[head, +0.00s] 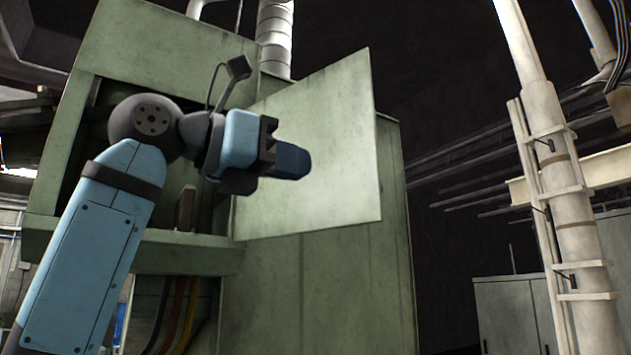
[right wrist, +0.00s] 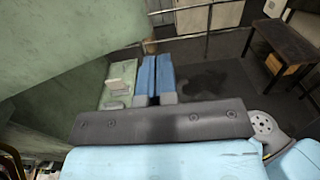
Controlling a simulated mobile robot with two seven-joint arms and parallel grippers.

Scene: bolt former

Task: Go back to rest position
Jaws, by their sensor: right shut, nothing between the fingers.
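My right gripper (head: 296,162) is in the middle of the head view, at the end of my raised blue arm. It points right, in front of the pale green door panel (head: 345,150) of the green machine (head: 330,275). In the right wrist view the two blue fingers (right wrist: 156,72) lie side by side, shut, with nothing held. I cannot tell whether the gripper touches the panel; it looks apart from it. My left gripper is in neither view.
The machine has a dark opening behind my arm, with a ledge (head: 180,252) below it. A white pipe column (head: 572,215) and grey cabinets (head: 510,310) stand to the right. The right wrist view shows a dark table (right wrist: 290,42) and bare floor.

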